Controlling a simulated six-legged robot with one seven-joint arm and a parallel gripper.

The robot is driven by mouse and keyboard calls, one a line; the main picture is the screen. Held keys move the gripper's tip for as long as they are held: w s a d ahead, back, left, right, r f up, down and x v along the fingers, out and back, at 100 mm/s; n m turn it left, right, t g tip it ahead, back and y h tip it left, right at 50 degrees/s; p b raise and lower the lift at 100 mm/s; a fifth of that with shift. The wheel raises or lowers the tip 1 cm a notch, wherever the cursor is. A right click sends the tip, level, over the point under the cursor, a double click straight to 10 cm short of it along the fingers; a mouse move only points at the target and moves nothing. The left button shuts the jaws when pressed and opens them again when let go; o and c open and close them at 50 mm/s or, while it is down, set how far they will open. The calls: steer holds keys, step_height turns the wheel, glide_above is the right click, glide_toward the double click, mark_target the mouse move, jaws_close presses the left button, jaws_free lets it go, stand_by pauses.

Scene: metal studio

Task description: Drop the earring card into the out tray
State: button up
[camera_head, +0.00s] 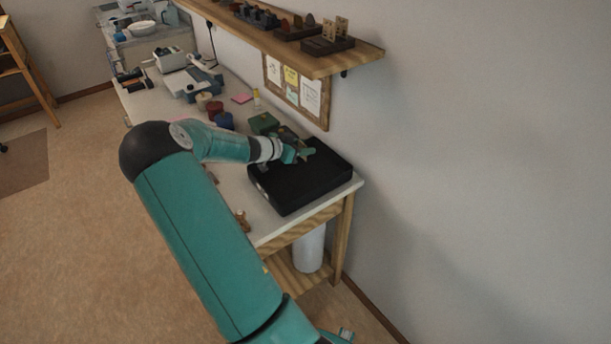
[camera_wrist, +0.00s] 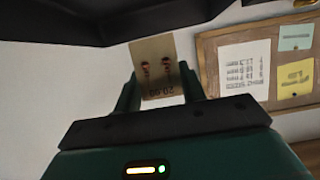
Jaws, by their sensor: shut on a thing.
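The earring card (camera_wrist: 158,52) is a small tan card with two dark red earrings and printed figures, seen in the wrist view. My gripper (camera_wrist: 161,84) is shut on it, one green finger at each side edge. In the head view my gripper (camera_head: 303,152) is over the back part of a black, low, box-like tray (camera_head: 299,191) at the near end of the bench. This looks like the out tray. The card is too small to make out in the head view. I cannot tell the exact height of the gripper above the tray.
A wooden shelf (camera_head: 362,55) with card stands (camera_head: 326,45) juts from the wall above the bench. A pinboard (camera_head: 272,70) hangs below it and also shows in the wrist view (camera_wrist: 236,93). A green box (camera_head: 264,123) and small pots (camera_head: 223,121) stand beyond the tray.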

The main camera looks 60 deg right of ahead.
mark_target(303, 158)
steer(key=shift+f, duration=2.3)
steer(key=o, duration=1)
steer(key=shift+r, duration=0.1)
steer(key=shift+r, duration=0.25)
step_height(303, 158, up, 2)
steer(key=shift+r, duration=0.2)
steer(key=s+a+r, duration=0.2)
steer(key=a+r, duration=0.1)
steer(key=a, duration=0.1)
steer(key=s+a+r, duration=0.2)
steer(key=a+r, duration=0.1)
steer(key=a, duration=0.1)
steer(key=s+a+r, duration=0.2)
steer(key=a+r, duration=0.2)
steer(key=shift+s+a, duration=0.15)
steer(key=shift+s, duration=0.2)
